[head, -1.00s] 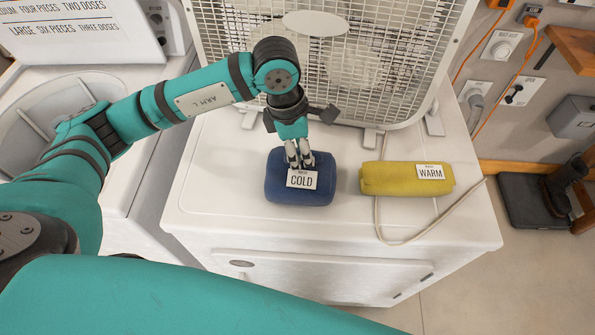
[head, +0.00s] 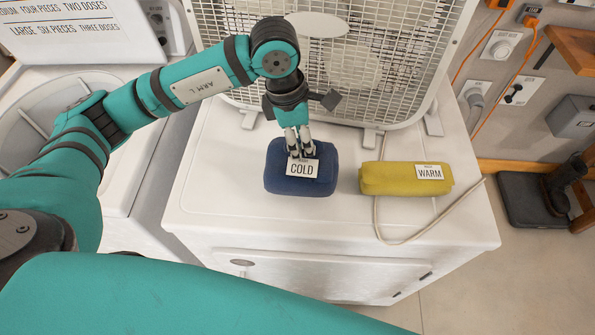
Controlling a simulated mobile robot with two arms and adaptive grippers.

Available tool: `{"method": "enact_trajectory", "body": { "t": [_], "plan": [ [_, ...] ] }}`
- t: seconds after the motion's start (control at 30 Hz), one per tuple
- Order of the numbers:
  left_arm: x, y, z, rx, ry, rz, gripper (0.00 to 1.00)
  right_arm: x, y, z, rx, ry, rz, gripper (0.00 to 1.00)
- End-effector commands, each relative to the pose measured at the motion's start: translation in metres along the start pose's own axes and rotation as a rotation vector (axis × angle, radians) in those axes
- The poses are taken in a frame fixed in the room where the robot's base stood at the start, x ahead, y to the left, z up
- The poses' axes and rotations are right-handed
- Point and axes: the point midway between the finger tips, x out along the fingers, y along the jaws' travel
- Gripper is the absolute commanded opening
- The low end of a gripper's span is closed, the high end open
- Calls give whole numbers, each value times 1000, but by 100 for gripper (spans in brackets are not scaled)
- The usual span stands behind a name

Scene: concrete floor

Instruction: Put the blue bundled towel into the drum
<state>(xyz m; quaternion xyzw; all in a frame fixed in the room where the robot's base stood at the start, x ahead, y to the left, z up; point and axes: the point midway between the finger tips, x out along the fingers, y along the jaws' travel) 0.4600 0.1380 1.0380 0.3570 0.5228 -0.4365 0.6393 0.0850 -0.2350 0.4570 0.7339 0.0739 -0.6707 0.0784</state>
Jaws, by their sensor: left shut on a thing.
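The blue bundled towel (head: 281,177) with a "COLD" tag sits near the middle of the white machine top in the head view. My left gripper (head: 301,152) points down from above and is shut on the towel's upper part, at the tag. I cannot tell whether the towel is lifted clear of the surface. The drum (head: 22,130) is the round grey opening in the white machine at the left, partly hidden by my left arm. My right gripper is not in view.
A yellow bundled towel (head: 390,180) tagged "WARM" lies right of the blue one, by a pale cord. A white box fan (head: 350,60) stands behind. A white sign (head: 75,30) stands at the upper left. Free top surface (head: 205,200) lies left of the blue towel.

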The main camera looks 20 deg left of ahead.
Motion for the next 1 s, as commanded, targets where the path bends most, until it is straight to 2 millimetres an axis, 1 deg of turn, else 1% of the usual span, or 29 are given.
{"method": "enact_trajectory", "body": {
  "t": [0.23,0.4,0.53,0.87,1.0],
  "plan": [
    [-13,0,3,0,-3,1,0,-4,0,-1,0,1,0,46],
    [-32,1,7,0,-3,3,0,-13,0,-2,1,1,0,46],
    [-44,0,10,1,-3,2,0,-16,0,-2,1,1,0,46],
    [-44,0,9,0,-2,1,0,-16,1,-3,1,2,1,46],
    [-44,0,9,0,-2,0,0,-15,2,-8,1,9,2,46]
  ]
}}
